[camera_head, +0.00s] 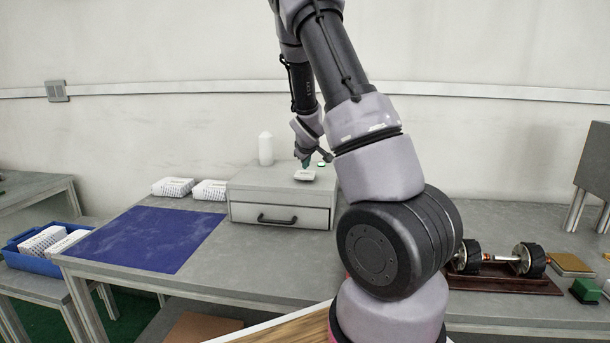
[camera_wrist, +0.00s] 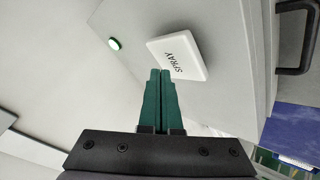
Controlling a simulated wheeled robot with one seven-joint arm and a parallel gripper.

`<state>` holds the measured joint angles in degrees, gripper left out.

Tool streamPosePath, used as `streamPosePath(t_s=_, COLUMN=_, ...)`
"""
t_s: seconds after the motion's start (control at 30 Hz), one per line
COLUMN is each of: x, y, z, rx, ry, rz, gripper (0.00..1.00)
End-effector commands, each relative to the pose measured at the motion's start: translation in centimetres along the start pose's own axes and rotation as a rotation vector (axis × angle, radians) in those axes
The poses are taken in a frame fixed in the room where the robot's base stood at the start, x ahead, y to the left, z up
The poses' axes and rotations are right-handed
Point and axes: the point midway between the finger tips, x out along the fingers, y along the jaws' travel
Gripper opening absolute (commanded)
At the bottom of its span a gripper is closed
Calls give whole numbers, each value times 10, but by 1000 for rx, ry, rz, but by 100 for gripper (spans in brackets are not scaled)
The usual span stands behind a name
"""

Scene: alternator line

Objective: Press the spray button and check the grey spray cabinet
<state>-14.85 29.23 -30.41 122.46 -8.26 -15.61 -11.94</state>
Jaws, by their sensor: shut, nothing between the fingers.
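The grey spray cabinet (camera_head: 250,213) stands on the bench, its front drawer shut, with a dark handle (camera_head: 277,219). On its top is a white block (camera_head: 304,175), which reads SPRAY in the wrist view (camera_wrist: 180,52). A small round green piece with a pale rim (camera_wrist: 114,43) sits beside the block; I cannot tell whether it is a button or a lamp. My gripper (camera_head: 306,163) points down over the cabinet top. Its green fingers (camera_wrist: 160,71) are shut and empty, with tips close to the block's edge. I cannot tell whether they touch it.
A white bottle (camera_head: 265,149) stands at the cabinet's back. Two white boxes (camera_head: 191,189) lie left of it, near a blue mat (camera_head: 150,238). A blue crate (camera_head: 30,263) holds more boxes at far left. A rotor on a dark tray (camera_head: 510,280) lies at right.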

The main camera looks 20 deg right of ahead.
Motion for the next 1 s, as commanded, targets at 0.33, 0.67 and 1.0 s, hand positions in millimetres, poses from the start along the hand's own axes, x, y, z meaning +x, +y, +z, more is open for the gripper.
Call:
streamPosePath(t_s=0.33, x=1, y=-1, z=1, rx=0, ry=0, rz=0, gripper=0)
streamPosePath(t_s=0.67, x=6, y=-4, z=4, rx=0, ry=0, rz=0, gripper=0)
streamPosePath(t_s=1.0, x=6, y=-5, z=5, rx=0, ry=0, rz=0, gripper=0)
